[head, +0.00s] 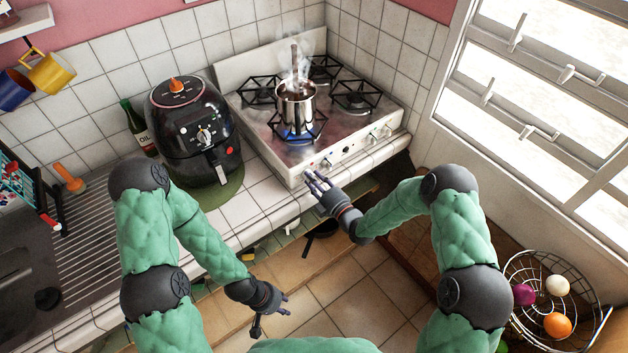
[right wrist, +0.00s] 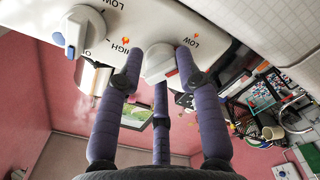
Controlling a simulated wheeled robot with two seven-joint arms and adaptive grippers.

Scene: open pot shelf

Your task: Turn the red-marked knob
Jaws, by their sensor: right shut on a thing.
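The stove (head: 340,155) has a row of knobs along its front edge. In the right wrist view a white knob (right wrist: 158,60) sits between my right gripper's (right wrist: 155,72) fingers, with a small reddish mark partly showing at its lower right. The fingers are shut on this knob and cover part of it. In the head view my right gripper (head: 316,182) is at the leftmost end of the stove front, and hides the knob it holds. A neighbouring knob (right wrist: 84,27) has a blue mark. My left gripper (head: 273,312) hangs open and empty, low over the floor.
A steaming pot (head: 295,105) stands on the front left burner over a blue flame. A black air fryer (head: 192,125) stands left of the stove. A wire basket (head: 520,262) with round items is at the right. A pan (head: 320,232) shows below the counter.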

